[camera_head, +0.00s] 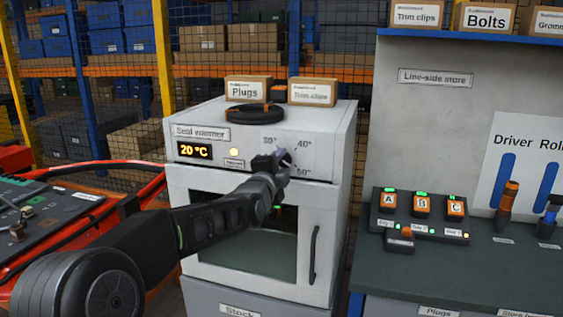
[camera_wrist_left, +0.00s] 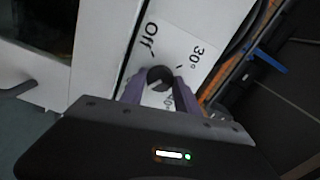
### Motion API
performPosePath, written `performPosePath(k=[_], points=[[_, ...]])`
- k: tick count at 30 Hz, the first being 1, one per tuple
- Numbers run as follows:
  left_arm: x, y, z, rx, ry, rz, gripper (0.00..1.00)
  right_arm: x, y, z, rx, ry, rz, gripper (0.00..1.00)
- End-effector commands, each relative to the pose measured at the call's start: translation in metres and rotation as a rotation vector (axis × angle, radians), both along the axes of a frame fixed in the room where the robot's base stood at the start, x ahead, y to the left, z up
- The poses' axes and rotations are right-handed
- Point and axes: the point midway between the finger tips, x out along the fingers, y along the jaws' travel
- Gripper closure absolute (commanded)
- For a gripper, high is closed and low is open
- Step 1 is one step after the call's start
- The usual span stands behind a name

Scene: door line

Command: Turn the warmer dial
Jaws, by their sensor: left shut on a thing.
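The seal warmer (camera_head: 258,195) is a white cabinet in the middle of the head view, with a lit display reading 20 °C. Its dial sits on the front panel at the right, among marks such as 30° and 40°. My left gripper (camera_head: 281,160) covers most of the dial in the head view. In the left wrist view the dial (camera_wrist_left: 159,77) is a dark round knob between the two purple fingers of my left gripper (camera_wrist_left: 160,88). The fingers are shut on it. "Off" and "30°" show beside it. My right gripper is not in view.
Boxes marked Plugs (camera_head: 247,90) and Trim clips (camera_head: 312,92) and a black ring (camera_head: 247,117) sit on the warmer. The door handle (camera_head: 313,254) is below the dial. A workbench (camera_head: 470,275) with a charger block stands at right, a red-edged cart (camera_head: 60,205) at left.

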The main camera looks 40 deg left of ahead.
Motion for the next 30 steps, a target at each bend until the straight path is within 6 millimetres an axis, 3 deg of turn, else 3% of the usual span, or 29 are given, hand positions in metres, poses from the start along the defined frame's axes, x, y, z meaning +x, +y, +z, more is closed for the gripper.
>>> performPosePath(k=[10, 26, 27, 30], points=[[0.0001, -0.0003, -0.0027, 0.173, 0.067, -0.001, 1.0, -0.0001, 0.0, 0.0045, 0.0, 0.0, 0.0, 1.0], [0.0001, -0.0003, -0.0031, 0.206, 0.078, -0.001, 1.0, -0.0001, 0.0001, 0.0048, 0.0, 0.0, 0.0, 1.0], [0.0001, -0.0003, -0.0031, 0.206, 0.078, -0.001, 0.6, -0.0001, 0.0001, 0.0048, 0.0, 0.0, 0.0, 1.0], [0.0001, -0.0003, -0.0026, 0.205, 0.077, -0.001, 0.52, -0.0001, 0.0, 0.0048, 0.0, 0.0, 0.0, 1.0]])
